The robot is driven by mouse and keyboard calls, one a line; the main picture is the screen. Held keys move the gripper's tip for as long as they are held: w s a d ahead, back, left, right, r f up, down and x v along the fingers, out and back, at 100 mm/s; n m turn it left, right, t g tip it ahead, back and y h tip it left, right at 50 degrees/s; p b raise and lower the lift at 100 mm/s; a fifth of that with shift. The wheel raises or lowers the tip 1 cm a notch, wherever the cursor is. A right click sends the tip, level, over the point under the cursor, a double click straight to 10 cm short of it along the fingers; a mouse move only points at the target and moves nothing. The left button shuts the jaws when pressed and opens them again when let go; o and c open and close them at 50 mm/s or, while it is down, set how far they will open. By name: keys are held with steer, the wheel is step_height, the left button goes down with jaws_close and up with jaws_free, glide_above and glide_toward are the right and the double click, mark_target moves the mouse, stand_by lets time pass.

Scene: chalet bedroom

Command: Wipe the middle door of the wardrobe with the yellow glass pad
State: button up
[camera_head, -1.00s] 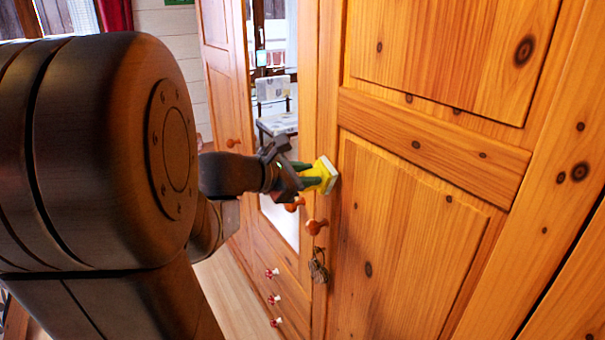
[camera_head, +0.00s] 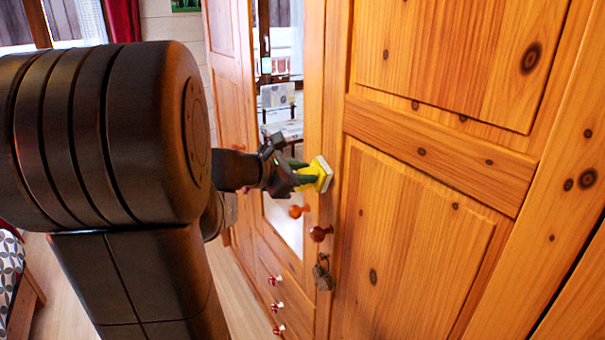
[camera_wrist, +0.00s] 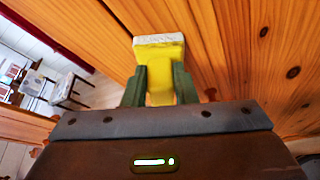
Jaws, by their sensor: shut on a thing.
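My gripper (camera_head: 300,177) is shut on the yellow glass pad (camera_head: 315,175), which has a whitish face pointing away from the fingers. In the wrist view the pad (camera_wrist: 160,80) sits between the two green fingers (camera_wrist: 160,85). The wardrobe's middle door has a tall mirror (camera_head: 281,210) that reflects a chair and a window. The pad is near the wooden strip between the mirror and the right door (camera_head: 410,240). I cannot tell whether its face touches the wood. My arm hides part of the mirror's left side.
Round knobs (camera_head: 320,233) stick out below the pad, and a key tag (camera_head: 322,273) hangs under one. Drawers with red-and-white knobs (camera_head: 276,280) are below the mirror. A bed corner (camera_head: 18,280) is at lower left. Wooden floor (camera_head: 65,290) shows beside it.

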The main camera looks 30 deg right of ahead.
steer(key=shift+s+a, duration=0.2)
steer(key=shift+a, duration=2.6)
steer(key=shift+s+a+p, duration=0.1)
steer(key=shift+a+p, duration=0.3)
steer(key=shift+a, duration=1.1)
